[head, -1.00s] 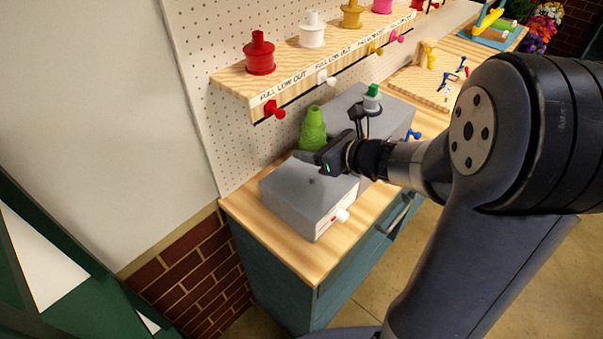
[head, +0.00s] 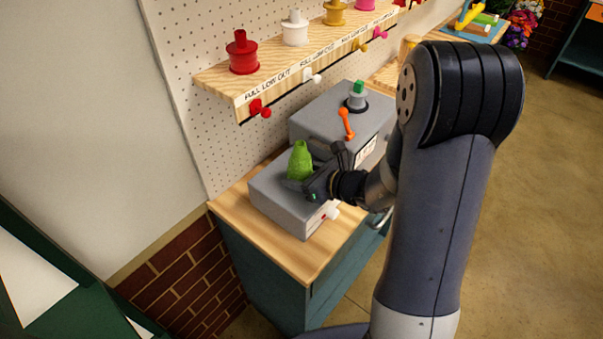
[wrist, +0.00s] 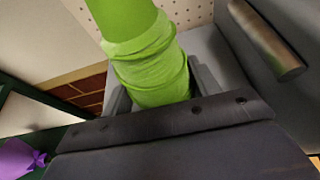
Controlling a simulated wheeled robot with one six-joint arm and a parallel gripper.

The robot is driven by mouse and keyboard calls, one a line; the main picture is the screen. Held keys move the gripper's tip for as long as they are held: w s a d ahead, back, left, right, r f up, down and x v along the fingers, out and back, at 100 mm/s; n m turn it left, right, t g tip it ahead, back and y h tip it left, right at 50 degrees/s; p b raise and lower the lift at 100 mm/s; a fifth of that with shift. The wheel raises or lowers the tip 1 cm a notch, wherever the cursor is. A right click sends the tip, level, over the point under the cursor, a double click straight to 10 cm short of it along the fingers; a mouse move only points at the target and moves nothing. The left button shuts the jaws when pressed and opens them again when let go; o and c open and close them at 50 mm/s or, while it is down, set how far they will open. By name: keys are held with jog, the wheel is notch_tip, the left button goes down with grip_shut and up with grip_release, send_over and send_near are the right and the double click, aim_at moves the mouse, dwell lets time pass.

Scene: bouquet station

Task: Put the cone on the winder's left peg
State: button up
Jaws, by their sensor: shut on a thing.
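The bright green cone (head: 300,161) stands about upright over the top of the front-left grey winder box (head: 273,205). My gripper (head: 299,183) is shut on the cone's lower part. In the wrist view the cone (wrist: 150,60) fills the space between the grey fingers. The cone and gripper hide the middle of the box top, so I see no peg there. I cannot tell whether the cone's base touches the box.
A wooden shelf (head: 222,88) with red, white, yellow and pink spools runs along the pegboard above the boxes. Coloured knobs stick out below it. The counter's front-left corner (head: 300,262) is bare.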

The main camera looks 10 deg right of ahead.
jog(key=shift+f, duration=0.1)
jog(key=shift+f+b, duration=0.1)
jog(key=shift+b, duration=0.2)
jog(key=o, duration=1.1)
jog(key=shift+c, duration=0.2)
jog(key=shift+r, duration=0.2)
jog(key=shift+d+r+p, duration=0.1)
jog(key=shift+d+p, duration=0.05)
jog(key=shift+p, duration=0.15)
jog(key=v, duration=1.1)
jog(key=shift+s+d+b, duration=0.2)
jog(key=shift+s+b, duration=0.15)
jog(key=shift+r, duration=0.15)
